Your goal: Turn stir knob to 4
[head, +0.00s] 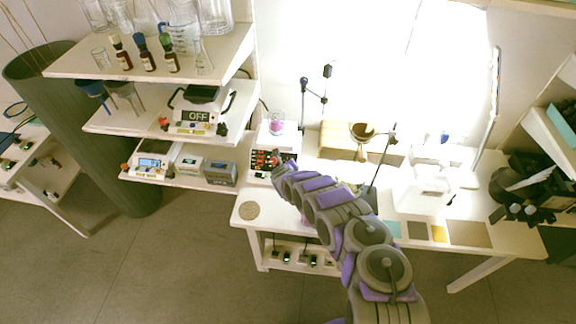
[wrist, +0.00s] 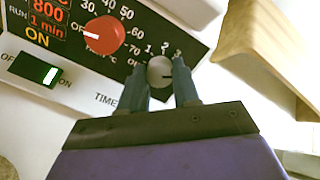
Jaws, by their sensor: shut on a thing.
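The stirrer hot plate (head: 276,138) stands on the white table in the head view, with a small glass vessel (head: 277,119) on top. In the wrist view its dark panel fills the upper left. The light grey stir knob (wrist: 160,72) sits between the two dark fingers of my gripper (wrist: 161,80), beside the printed numbers 1, 2 and 3. My gripper is shut on this knob. A dark mark on its face points right; the higher numbers are hidden behind the finger. My gripper also shows at the panel in the head view (head: 281,166).
A red knob (wrist: 104,35) with a 30 to 70 scale is to the upper left. A lit green switch (wrist: 40,70) and a red display (wrist: 47,12) are farther left. A wooden stand (wrist: 270,55) is close on the right.

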